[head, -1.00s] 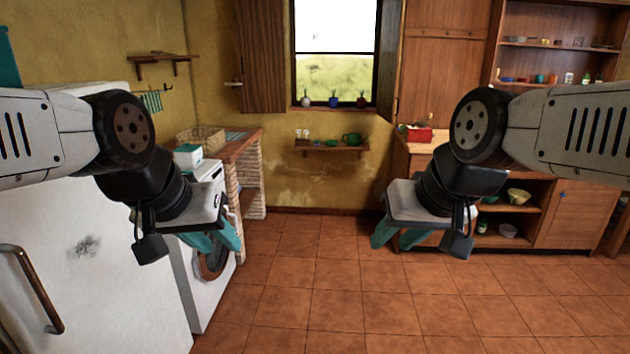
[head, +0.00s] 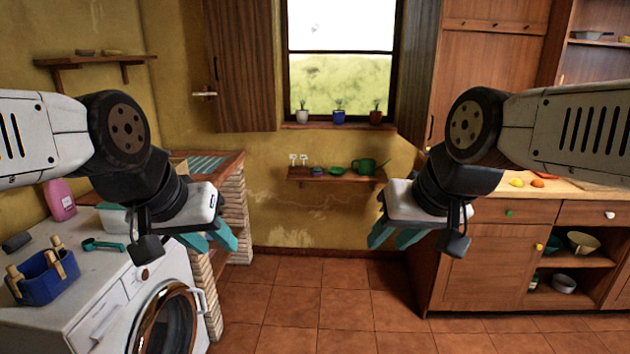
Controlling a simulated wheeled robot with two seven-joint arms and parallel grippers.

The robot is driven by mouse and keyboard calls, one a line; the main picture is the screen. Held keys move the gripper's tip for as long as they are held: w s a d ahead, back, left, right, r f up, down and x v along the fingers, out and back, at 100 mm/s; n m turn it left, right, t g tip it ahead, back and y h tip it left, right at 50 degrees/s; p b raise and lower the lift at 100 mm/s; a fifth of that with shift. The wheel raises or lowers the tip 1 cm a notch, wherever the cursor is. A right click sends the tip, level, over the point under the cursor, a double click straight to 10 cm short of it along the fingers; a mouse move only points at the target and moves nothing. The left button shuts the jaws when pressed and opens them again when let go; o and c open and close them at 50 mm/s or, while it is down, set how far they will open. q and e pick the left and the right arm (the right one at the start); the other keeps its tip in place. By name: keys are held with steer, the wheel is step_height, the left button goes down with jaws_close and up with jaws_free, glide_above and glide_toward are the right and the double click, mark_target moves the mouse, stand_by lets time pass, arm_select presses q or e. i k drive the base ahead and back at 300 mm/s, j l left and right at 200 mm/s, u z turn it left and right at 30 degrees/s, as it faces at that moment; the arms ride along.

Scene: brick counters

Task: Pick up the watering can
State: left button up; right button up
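A dark green watering can (head: 365,166) stands at the right end of a small wooden wall shelf (head: 331,176) below the window. My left gripper (head: 211,241) is open and empty, with its teal fingers apart, in front of the brick-sided counter at the left. My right gripper (head: 392,239) is open and empty, in front of the wall and to the right of the shelf in the picture. Both grippers hang lower in the picture than the can and are well short of it. Neither touches anything.
A washing machine (head: 115,312) with a blue caddy (head: 43,276) on top stands at the left. A wooden cabinet (head: 480,262) stands at the right. The tiled floor (head: 318,305) between them is clear. Small items, including a green bowl (head: 336,171), share the shelf.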

mark_target(366, 167)
steer(key=i, duration=0.95)
steer(key=i+z, duration=0.1)
steer(key=i, duration=0.9)
steer(key=i+j+z, duration=0.15)
steer(key=i+z, duration=0.3)
steer(key=i+j+z, duration=0.35)
steer(key=i+z, duration=0.15)
steer(key=i+j+z, duration=0.7)
steer(key=j+z, duration=0.2)
steer(key=j, duration=0.2)
